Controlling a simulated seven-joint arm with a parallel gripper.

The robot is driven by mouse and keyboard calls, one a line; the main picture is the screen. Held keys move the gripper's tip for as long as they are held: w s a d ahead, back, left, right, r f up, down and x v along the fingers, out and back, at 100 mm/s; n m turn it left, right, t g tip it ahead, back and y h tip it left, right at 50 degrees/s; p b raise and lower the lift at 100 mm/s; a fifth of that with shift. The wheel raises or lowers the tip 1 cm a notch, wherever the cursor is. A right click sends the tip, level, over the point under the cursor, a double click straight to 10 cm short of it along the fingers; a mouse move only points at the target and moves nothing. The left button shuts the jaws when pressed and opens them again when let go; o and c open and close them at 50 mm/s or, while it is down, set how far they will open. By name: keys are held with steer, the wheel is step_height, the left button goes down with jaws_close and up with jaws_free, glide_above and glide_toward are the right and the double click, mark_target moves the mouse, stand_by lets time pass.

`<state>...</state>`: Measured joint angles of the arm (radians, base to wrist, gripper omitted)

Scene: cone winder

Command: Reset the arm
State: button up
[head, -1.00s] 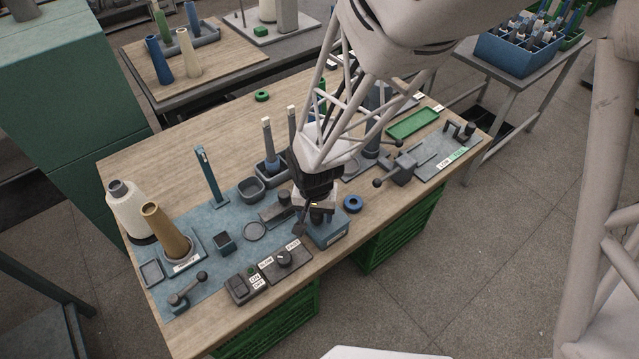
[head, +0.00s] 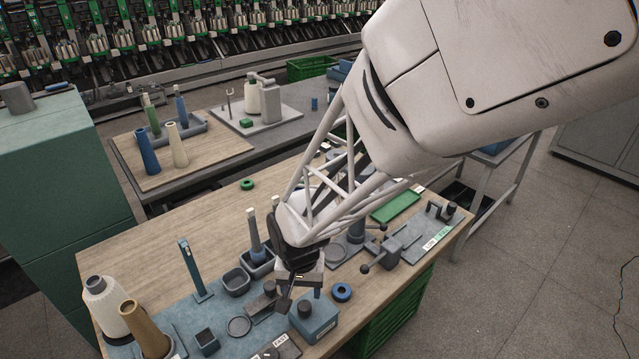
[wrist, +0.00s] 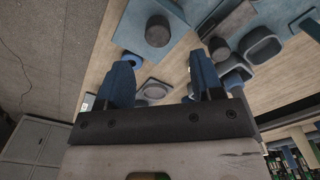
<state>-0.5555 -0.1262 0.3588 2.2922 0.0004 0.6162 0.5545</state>
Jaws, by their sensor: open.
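My gripper (head: 300,295) is above the wooden workbench (head: 140,240), near its front edge, close over a blue box with a dark knob (head: 315,318). In the wrist view my gripper (wrist: 158,85) shows two blue-tipped fingers spread apart with nothing between them. The blue box (wrist: 165,35) lies beyond the fingertips there. My arm hides part of the bench's middle in the head view.
A white cone (head: 104,305) and a tan cone (head: 145,330) stand at the bench's left. A blue post (head: 195,270), a blue ring (head: 341,292) and a green tray (head: 395,207) are also on the bench. Clear wood lies at the back left.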

steer(key=shift+w+d+r, duration=0.1)
steer(key=shift+d+r, duration=0.25)
steer(key=shift+r, duration=0.05)
steer(key=s+d+r+t, duration=0.1)
steer(key=s+d+r, duration=0.1)
steer(key=d+r, duration=1.05)
steer(key=s+d+r+t, duration=0.1)
steer(key=s+d+r, duration=0.7)
steer(key=d, duration=0.4)
steer(key=shift+s+d+r+t, duration=0.3)
steer(key=shift+s+d+r, duration=0.05)
steer(key=shift+s, duration=0.55)
steer(key=shift+c, duration=0.3)
